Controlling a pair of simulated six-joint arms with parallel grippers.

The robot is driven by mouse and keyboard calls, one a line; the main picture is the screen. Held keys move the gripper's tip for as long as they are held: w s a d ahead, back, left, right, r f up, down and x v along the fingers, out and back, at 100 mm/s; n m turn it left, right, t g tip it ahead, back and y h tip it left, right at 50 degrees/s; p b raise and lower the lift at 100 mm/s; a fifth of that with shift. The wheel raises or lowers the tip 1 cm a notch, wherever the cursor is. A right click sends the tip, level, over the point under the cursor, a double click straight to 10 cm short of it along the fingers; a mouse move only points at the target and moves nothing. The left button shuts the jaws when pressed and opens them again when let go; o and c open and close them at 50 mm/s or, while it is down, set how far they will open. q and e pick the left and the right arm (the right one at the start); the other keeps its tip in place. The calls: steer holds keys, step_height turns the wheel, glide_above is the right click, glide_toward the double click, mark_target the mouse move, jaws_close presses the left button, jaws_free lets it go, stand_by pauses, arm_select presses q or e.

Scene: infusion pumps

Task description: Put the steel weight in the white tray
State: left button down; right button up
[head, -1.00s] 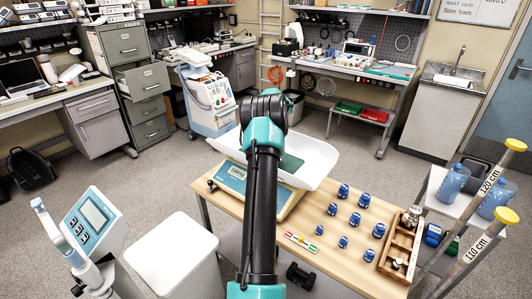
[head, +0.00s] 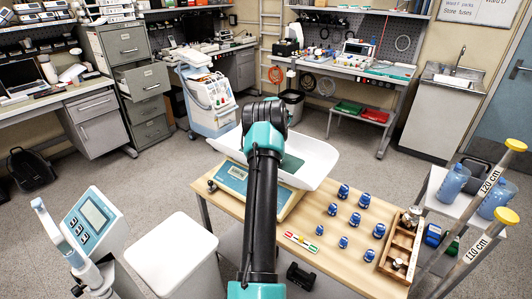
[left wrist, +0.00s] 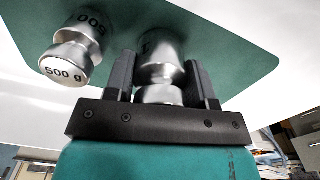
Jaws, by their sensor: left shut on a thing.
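A steel weight (left wrist: 160,58) is between the fingers of my left gripper (left wrist: 162,78), which is shut on it, in the left wrist view. A second steel weight (left wrist: 68,56), marked 500 g, stands beside it on the green mat. Whether the held weight touches the mat I cannot tell. In the head view my left arm hides its gripper and the weights in the tray. My right gripper is not in view.
The scale (head: 233,180) stands on a wooden table (head: 310,227). Several blue capped vials (head: 338,212) stand right of it, with a wooden weight holder (head: 402,243) at the table's right edge. A white-topped stand (head: 172,252) is at the left.

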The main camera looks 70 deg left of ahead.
arm_select(q)
steer(key=shift+c, duration=2.4)
jaws_free()
steer(key=shift+f, duration=0.1)
step_height(320, 180, up, 12)
steer(key=shift+r, duration=0.15)
